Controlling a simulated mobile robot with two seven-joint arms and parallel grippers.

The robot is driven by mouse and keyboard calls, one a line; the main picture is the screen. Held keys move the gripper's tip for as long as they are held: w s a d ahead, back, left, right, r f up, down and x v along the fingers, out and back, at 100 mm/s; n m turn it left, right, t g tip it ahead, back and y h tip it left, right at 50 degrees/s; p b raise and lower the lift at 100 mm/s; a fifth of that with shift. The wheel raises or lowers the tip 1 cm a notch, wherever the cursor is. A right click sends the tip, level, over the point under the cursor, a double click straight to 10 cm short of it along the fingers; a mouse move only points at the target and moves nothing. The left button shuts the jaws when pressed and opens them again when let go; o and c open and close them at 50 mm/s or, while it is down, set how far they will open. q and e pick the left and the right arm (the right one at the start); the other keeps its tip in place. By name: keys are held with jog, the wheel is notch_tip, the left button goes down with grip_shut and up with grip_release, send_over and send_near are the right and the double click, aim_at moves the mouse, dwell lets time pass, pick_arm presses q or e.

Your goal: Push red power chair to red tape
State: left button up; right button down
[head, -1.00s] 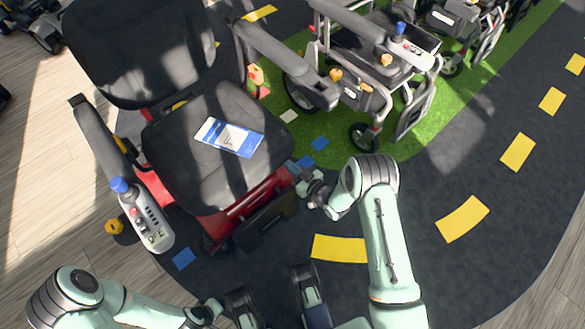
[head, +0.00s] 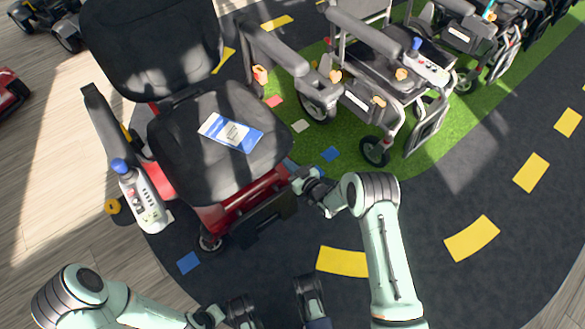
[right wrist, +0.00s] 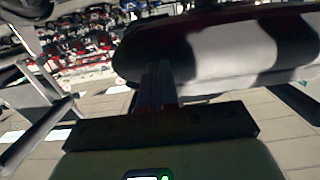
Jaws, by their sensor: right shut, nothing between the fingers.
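The red power chair (head: 240,205) stands upright in the left half of the head view, facing me. It has a black seat, a blue-and-white card on the seat and a joystick box on the left armrest. A small red tape patch (head: 274,101) lies on the floor by its right armrest. My right gripper (head: 299,181) is shut and empty at the chair's front right corner; it looks in contact, but I cannot be sure. My left gripper (head: 207,317) is low at the bottom edge, away from the chair; its fingers are unclear. The right wrist view shows a dark seat-like shape (right wrist: 220,50) close ahead.
Grey wheelchairs (head: 375,80) stand on a green strip (head: 440,135) at the right. Blue (head: 330,154) and white (head: 300,126) patches lie between. Yellow dashes (head: 472,238) mark the open dark floor at right. Other scooters (head: 50,22) stand at the far left.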

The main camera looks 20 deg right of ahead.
jog(key=shift+x, duration=1.15)
jog(key=shift+w+r, duration=0.1)
jog(key=shift+r, duration=0.1)
jog(key=shift+r+x, duration=0.25)
jog(key=shift+x, duration=1.2)
jog(key=shift+r+x, duration=0.2)
jog(key=shift+x, duration=1.25)
jog(key=shift+r+x, duration=0.25)
jog(key=shift+x, duration=1.15)
pick_arm(q)
jog(key=shift+w, duration=0.1)
pick_arm(e)
jog(key=shift+w+a, duration=0.1)
jog(key=shift+w, duration=0.05)
jog(key=shift+w+a, duration=0.15)
jog(key=shift+w, duration=0.3)
jog(key=shift+w+a+f, duration=0.15)
jog(key=shift+w, duration=0.4)
jog(key=shift+s, duration=0.15)
pick_arm(q)
jog(key=shift+w, duration=0.75)
